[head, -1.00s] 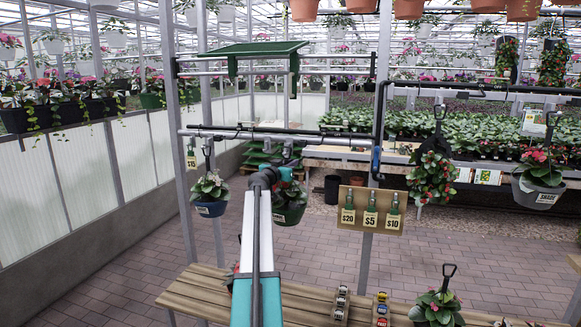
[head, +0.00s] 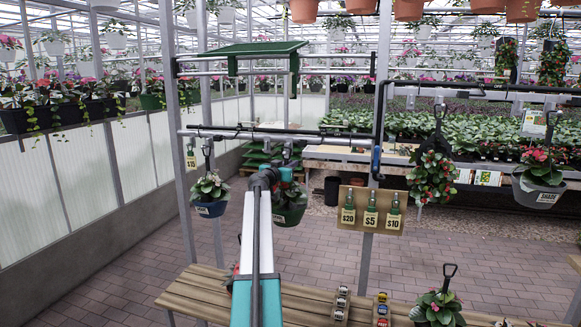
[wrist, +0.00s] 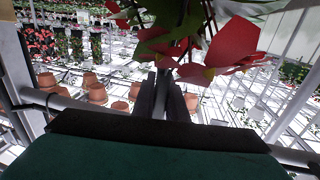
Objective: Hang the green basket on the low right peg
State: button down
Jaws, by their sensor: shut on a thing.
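The green basket (head: 289,214), a dark green pot with leafy plant and some red, hangs upright below the low bar (head: 230,131) of the rack in the head view. Its dark handle (head: 287,152) rises close to the bar. My gripper (head: 284,174) is at the handle, partly hidden by my own arm. In the wrist view my gripper (wrist: 167,95) is shut on the dark handle, with red and green leaves (wrist: 205,50) above. The low right peg is not clear behind the handle and arm; I cannot tell if the hook touches it.
A blue basket (head: 211,208) hangs close by at the left, beside a $15 tag (head: 191,160). A price board (head: 370,210) is on the right post. A wooden bench (head: 205,296) lies below, with a potted plant (head: 437,305) at right. The space under the basket looks clear.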

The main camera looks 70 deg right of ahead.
jog(key=shift+f+b, duration=0.45)
jog(key=shift+b, duration=0.55)
dwell(0.4)
jog(key=c, duration=1.7)
grip_release()
jog(key=a+b, duration=0.1)
jog(key=a, duration=0.3)
jog(key=w+a+b, duration=0.1)
jog(key=a, duration=0.4)
jog(key=a+b, duration=0.2)
jog(key=a, duration=0.2)
jog(key=shift+w+a+f, duration=0.1)
jog(key=shift+w+a, duration=0.15)
jog(key=shift+a, duration=0.1)
